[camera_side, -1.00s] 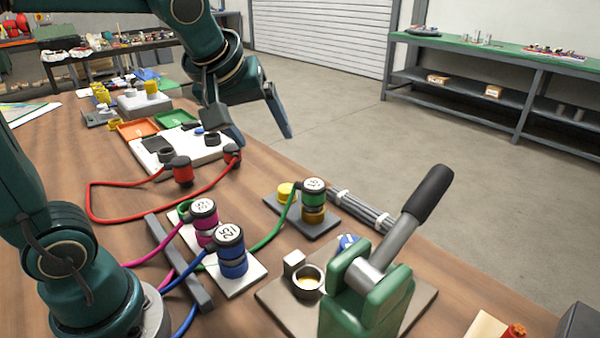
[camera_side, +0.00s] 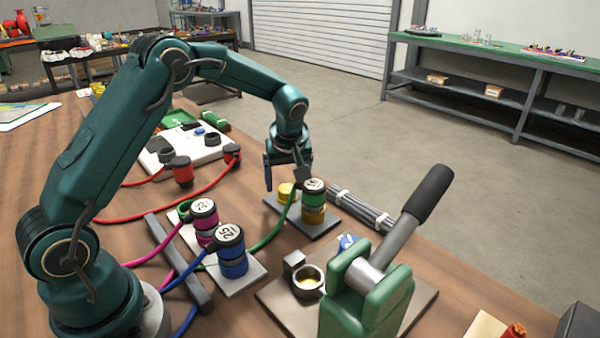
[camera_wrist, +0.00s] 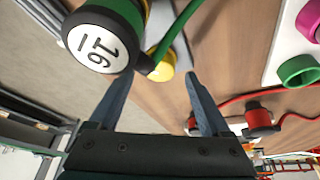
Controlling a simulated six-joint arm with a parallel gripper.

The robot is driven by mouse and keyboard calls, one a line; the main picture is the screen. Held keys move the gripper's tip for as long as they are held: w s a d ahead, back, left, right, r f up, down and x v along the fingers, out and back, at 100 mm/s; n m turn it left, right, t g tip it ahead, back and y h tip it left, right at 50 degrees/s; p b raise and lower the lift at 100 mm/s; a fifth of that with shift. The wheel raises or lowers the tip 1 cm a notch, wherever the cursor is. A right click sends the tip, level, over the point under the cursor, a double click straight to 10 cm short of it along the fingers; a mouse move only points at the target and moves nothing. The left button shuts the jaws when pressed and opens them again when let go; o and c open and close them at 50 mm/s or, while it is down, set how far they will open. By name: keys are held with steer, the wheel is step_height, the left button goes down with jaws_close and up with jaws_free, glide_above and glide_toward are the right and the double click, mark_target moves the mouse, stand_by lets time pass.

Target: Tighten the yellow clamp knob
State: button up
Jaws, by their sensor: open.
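A round yellow knob (camera_side: 286,191) sits on a grey plate (camera_side: 318,226), beside a green-and-yellow connector (camera_side: 314,200) with a black cap marked 16. My gripper (camera_side: 287,180) points down over the knob, its fingers apart and empty. In the wrist view the knob (camera_wrist: 160,66) shows ahead of the gap between my fingertips (camera_wrist: 159,78); the connector's cap (camera_wrist: 100,38) partly covers it. The connector stands close by my left finger in that view. I cannot tell whether a finger touches the connector or the knob.
A green cable (camera_side: 273,232) runs from the connector. Magenta (camera_side: 203,215) and blue (camera_side: 231,250) connectors stand left of the plate. A green lever clamp (camera_side: 365,290) with a black handle stands at the front right. A grey ribbed bar (camera_side: 362,209) lies right of the plate.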

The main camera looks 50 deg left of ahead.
steer(key=shift+x, duration=1.2)
jaws_close()
steer(key=shift+m, duration=0.8)
jaws_free()
steer(key=shift+v, duration=2.6)
